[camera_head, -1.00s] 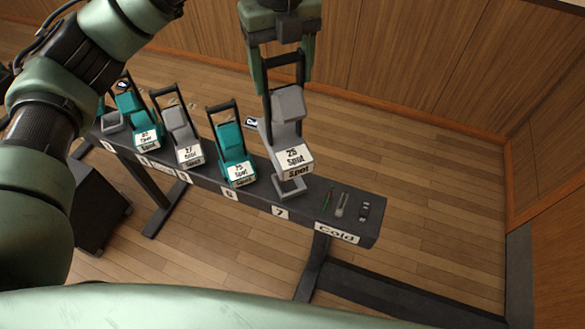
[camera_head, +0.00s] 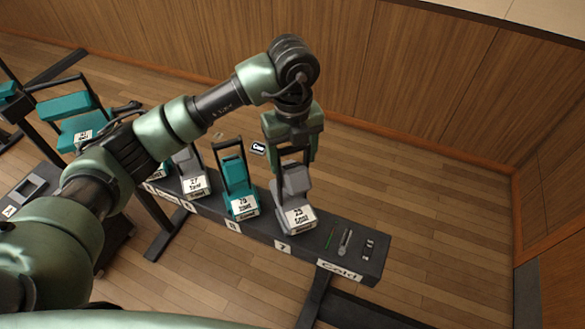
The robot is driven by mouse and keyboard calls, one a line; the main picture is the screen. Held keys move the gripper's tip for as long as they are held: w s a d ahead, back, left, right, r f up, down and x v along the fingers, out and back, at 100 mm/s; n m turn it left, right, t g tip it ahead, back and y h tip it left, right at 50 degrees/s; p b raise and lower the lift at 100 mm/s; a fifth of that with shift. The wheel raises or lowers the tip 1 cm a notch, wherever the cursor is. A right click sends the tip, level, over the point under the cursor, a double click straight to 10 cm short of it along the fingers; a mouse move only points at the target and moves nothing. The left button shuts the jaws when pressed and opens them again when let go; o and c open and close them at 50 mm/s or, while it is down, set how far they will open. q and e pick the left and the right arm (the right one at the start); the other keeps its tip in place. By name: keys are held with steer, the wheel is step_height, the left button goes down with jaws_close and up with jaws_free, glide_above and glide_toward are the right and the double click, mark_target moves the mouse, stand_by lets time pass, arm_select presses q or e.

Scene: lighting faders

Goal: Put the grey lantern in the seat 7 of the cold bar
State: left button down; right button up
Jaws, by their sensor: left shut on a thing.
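The grey lantern (camera_head: 294,187), with a white label on its front, stands upright at seat 7 of the cold bar (camera_head: 365,266), right behind the "7" tag (camera_head: 283,246). Its lower end covers the seat, so I cannot see exactly how it sits in it. My left gripper (camera_head: 292,152) is above it, pointing down, shut on its dark handle. The "Cold" sign (camera_head: 340,271) is on the bar's front at the right end. My right gripper is not in view.
A teal lantern (camera_head: 234,180) stands close to the left of the grey one. Small tools (camera_head: 345,240) lie on the bar's right end. A separate stand with teal units (camera_head: 75,115) is at far left.

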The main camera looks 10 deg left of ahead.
mark_target(293, 166)
arm_select(q)
step_height(293, 166, down, 5)
steer(key=shift+r+p, duration=0.1)
steer(key=shift+p, duration=0.5)
steer(key=shift+f, duration=0.4)
steer(key=shift+c, duration=1.2)
jaws_free()
